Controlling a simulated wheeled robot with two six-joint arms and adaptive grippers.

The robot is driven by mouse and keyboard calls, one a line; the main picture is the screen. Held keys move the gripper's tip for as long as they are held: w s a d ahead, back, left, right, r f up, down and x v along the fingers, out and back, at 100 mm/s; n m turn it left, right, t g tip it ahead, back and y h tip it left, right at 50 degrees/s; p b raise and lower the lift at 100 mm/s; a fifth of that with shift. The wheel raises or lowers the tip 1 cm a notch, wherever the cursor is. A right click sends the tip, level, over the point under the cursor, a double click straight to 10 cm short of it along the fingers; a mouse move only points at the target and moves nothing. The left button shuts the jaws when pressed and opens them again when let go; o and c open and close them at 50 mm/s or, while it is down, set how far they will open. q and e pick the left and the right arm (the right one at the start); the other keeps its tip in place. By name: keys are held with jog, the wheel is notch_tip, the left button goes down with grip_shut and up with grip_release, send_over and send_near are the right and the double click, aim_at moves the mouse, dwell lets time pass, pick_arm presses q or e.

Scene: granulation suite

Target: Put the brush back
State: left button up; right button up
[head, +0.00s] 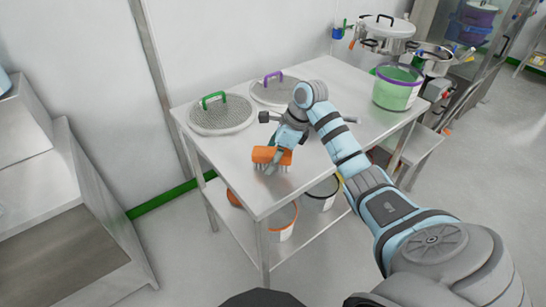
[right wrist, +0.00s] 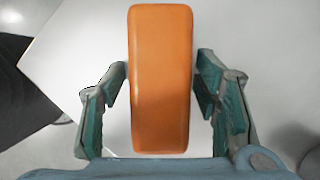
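The brush with an orange block (head: 263,155) and short pale bristles is at the near left corner of the steel table. In the right wrist view its orange block (right wrist: 160,80) runs lengthwise between the fingers. My right gripper (head: 274,160) reaches down over the brush, one finger in front of the block. In the right wrist view both fingers stand beside the block with narrow gaps, so the gripper looks open around it. Whether the bristles touch the tabletop is hard to tell. My left gripper is not in view.
Orange-rimmed bucket (head: 282,222) and others stand on the lower shelf. The tabletop's middle is mostly clear. A steel bench (head: 75,200) is at left.

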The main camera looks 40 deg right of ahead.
jog(key=shift+r, duration=0.15)
jog(key=p+v, duration=0.1)
jog(key=v, duration=1.1)
jog(key=shift+a+r+p, duration=0.1)
jog(key=shift+p, duration=0.3)
